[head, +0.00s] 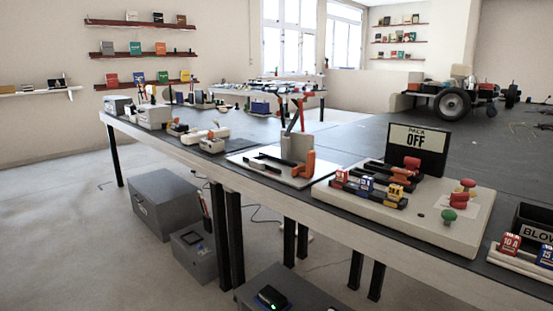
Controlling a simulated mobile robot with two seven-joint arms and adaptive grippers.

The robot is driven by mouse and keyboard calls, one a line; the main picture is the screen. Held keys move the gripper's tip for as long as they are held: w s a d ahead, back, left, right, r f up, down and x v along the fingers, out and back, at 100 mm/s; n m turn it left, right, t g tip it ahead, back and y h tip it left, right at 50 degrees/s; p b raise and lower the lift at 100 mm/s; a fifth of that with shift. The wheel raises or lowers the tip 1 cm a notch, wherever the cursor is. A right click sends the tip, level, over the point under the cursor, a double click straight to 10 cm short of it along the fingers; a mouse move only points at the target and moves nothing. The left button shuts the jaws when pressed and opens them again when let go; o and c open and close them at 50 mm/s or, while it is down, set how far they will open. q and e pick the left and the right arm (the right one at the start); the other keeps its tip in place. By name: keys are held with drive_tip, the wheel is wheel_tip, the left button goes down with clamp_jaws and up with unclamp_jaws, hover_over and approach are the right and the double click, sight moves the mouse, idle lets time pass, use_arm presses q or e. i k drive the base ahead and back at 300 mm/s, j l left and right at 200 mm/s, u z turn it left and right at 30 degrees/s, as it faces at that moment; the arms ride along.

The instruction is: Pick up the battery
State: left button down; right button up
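I cannot tell for sure which thing is the battery. A small black block with a green light (270,297) sits on a dark grey box (305,290) on the floor at the bottom of the view; it may be the battery. A smaller grey case (200,262) with a dark item on its top stands behind it to the left. Neither of my grippers is in view, and nothing in the frame is being held.
A long dark-topped workbench (230,158) runs across the view. It holds a white panel with colored fuses and knobs (440,215), an "OFF" sign (415,146) and an orange-handled stand (297,150). A large grey box (165,205) stands under it. The left floor is clear.

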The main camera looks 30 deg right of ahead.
sight(129, 108)
drive_tip(key=i+j+u, duration=0.3)
drive_tip(key=i, duration=0.65)
drive_tip(key=i+u, duration=0.3)
drive_tip(key=i, duration=1.8)
drive_tip(key=i+z, duration=0.15)
drive_tip(key=i, duration=0.95)
drive_tip(key=i+j, duration=0.2)
drive_tip(key=i, duration=0.95)
drive_tip(key=i+z, duration=0.2)
drive_tip(key=z, duration=0.2)
drive_tip(key=i+z, duration=0.2)
drive_tip(key=z, duration=0.15)
drive_tip(key=i+j+z, duration=0.1)
drive_tip(key=z, duration=0.3)
drive_tip(key=i+j+z, duration=0.15)
drive_tip(key=i+z, duration=0.25)
drive_tip(key=k, duration=0.1)
